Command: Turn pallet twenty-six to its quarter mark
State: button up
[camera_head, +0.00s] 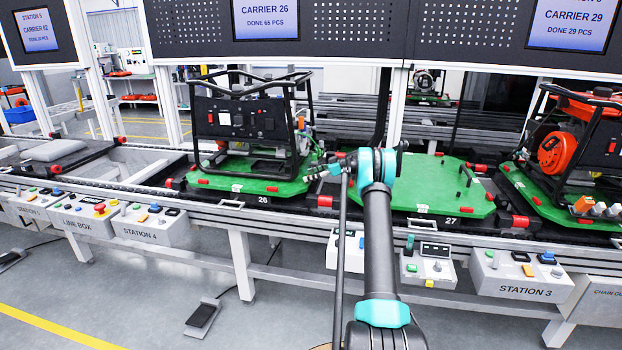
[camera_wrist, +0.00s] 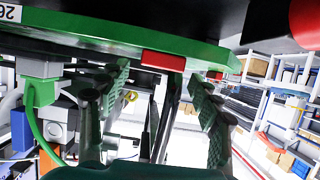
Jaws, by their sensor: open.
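Pallet twenty-six is a green plate (camera_head: 228,178) with red edge blocks and a "26" label on its front edge. It sits on the conveyor left of centre and carries a black-framed generator (camera_head: 240,120). My gripper (camera_head: 322,170) is at the plate's right edge, pointing left. In the wrist view, the pallet's green edge (camera_wrist: 100,38) crosses the top, with a red block (camera_wrist: 163,61) between the two spread fingers (camera_wrist: 160,80). The fingers are open and hold nothing. I cannot tell whether a fingertip touches the plate.
An empty green pallet 27 (camera_head: 425,190) lies close on the right, behind my arm. A pallet with an orange generator (camera_head: 565,150) stands at the far right. Control boxes (camera_head: 522,277) line the conveyor's front. A grey foot pedal (camera_head: 203,317) is on the floor.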

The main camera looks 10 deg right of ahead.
notch_tip(320, 180, up, 9)
dwell(0.3)
jog(key=shift+d+f, duration=0.1)
